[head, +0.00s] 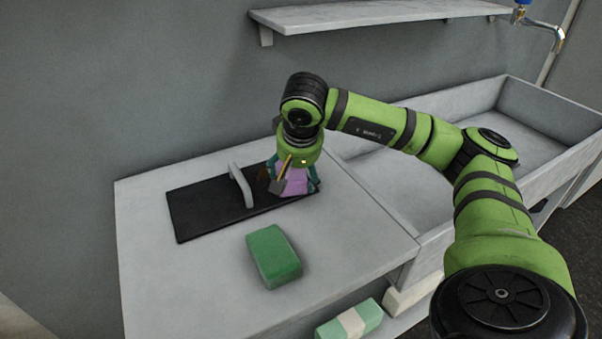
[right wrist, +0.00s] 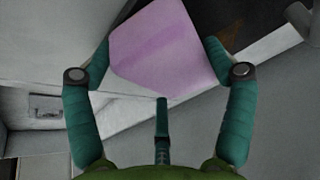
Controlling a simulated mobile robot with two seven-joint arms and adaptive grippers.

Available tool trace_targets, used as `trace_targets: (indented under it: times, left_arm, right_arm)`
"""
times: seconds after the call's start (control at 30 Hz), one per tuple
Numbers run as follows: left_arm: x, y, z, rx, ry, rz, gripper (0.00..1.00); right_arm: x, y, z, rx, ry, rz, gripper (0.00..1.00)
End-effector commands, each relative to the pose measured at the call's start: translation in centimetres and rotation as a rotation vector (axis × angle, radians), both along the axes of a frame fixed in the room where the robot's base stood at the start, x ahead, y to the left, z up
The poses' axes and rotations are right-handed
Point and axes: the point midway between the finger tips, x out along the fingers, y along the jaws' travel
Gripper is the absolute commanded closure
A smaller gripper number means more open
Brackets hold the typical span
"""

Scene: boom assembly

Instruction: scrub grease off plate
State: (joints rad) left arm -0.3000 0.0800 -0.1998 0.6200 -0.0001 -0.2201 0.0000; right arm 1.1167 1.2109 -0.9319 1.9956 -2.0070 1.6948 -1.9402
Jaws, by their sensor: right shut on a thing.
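My right gripper (head: 293,186) is shut on a pink sponge (head: 292,180), with teal fingers on either side of it. The sponge also shows between the fingers in the right wrist view (right wrist: 162,50). The gripper points down over the right end of a black rectangular plate (head: 205,212) lying on the counter. I cannot tell whether the sponge touches the plate. A pale upright handle (head: 241,186) stands across the plate's middle, just left of the gripper. A brownish patch shows beside the sponge; the gripper hides part of that end. My left gripper is not in view.
A green block (head: 273,256) lies on the grey counter (head: 170,290) in front of the plate. A green-and-white packet (head: 350,322) lies lower down. A sink basin (head: 500,125) with a tap (head: 545,30) is at right. A shelf (head: 370,14) hangs above.

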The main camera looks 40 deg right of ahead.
Motion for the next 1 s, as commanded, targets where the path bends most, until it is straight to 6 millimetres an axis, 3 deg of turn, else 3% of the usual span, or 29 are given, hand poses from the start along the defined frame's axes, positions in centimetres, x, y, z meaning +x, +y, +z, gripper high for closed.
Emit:
trace_targets:
  times: [1.0]
  left_arm:
    - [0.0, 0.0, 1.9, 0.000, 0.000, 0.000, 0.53]
  right_arm:
    - [5.8, -1.4, 0.2, 0.000, 0.002, 0.000, 0.39]
